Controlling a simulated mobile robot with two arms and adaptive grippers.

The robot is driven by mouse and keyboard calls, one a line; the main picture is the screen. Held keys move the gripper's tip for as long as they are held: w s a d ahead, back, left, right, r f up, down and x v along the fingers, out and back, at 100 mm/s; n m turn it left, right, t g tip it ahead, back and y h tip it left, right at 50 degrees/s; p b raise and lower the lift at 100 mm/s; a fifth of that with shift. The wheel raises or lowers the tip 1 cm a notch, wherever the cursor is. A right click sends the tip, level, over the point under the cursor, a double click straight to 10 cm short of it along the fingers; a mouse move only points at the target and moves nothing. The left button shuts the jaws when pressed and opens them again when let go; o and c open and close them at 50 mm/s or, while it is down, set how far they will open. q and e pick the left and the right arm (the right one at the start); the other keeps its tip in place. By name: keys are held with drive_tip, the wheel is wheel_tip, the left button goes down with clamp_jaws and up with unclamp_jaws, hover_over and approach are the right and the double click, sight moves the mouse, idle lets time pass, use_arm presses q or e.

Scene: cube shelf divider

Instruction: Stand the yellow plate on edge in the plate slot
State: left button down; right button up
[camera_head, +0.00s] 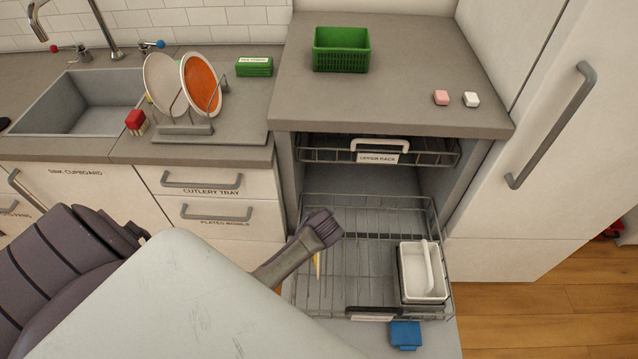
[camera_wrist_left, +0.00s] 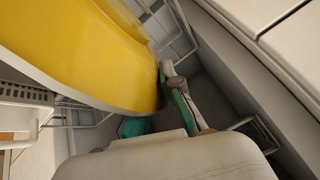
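The yellow plate (camera_wrist_left: 85,45) fills the upper left of the left wrist view. In the head view only a thin yellow sliver (camera_head: 317,264) shows below my left gripper (camera_head: 318,232), over the pulled-out lower dishwasher rack (camera_head: 345,270). In the wrist view the plate's rim lies between the green-padded fingers (camera_wrist_left: 158,112); one finger is partly hidden behind it, and the other appears to touch it. The grey plate rack (camera_head: 185,130) on the counter holds a white plate (camera_head: 160,80) and an orange plate (camera_head: 201,84) on edge. My right gripper is out of view.
A white caddy (camera_head: 424,270) stands at the right of the lower rack. A blue block (camera_head: 405,335) lies at its front. The upper rack (camera_head: 425,152) is above. A green basket (camera_head: 341,48) stands on the worktop. A red-topped brush (camera_head: 136,122) is beside the plate rack.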

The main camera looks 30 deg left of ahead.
use_arm(q)
wheel_tip(320, 180, down, 3)
drive_tip(key=shift+f+b, duration=0.1)
drive_tip(key=shift+b, duration=1.15)
drive_tip(key=shift+f+b, duration=0.75)
drive_tip(key=shift+f, duration=0.35)
drive_tip(key=shift+f+b, duration=0.45)
drive_tip(key=shift+f, duration=0.15)
drive_tip(key=c, duration=1.6)
unclamp_jaws()
drive_tip(key=shift+o, duration=0.4)
drive_tip(key=o, duration=0.5)
drive_tip(key=shift+r, duration=0.1)
